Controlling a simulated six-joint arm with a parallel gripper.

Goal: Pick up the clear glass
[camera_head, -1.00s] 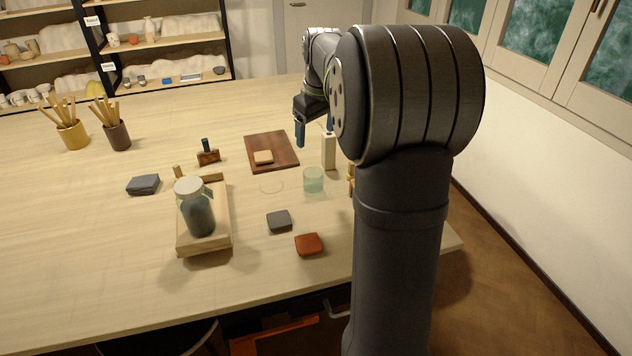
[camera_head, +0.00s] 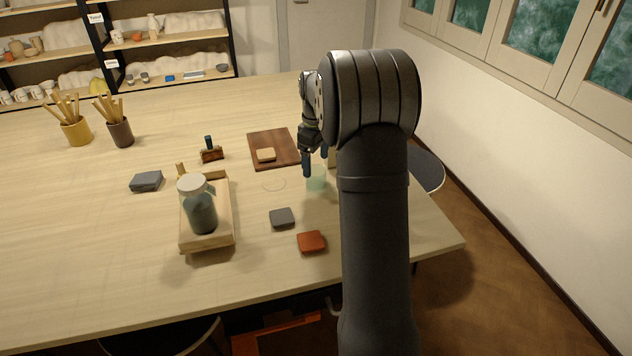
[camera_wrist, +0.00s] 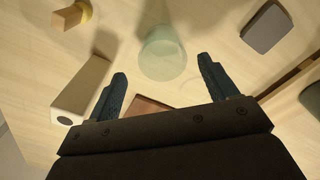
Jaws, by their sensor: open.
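The clear glass (camera_head: 317,180) is a small pale green tumbler standing upright on the table in the head view, partly behind my gripper. In the wrist view the glass (camera_wrist: 163,55) is just beyond the fingertips, roughly midway between them. My gripper (camera_head: 315,163) is open and empty, fingers pointing down near the glass. In the wrist view both blue fingers of my gripper (camera_wrist: 161,66) are spread apart. Whether a finger touches the glass cannot be told.
A grey tile (camera_head: 282,217) and a red tile (camera_head: 311,241) lie nearer. A jar (camera_head: 199,207) stands on a wooden tray (camera_head: 208,241). A brown board (camera_head: 285,142) lies behind.

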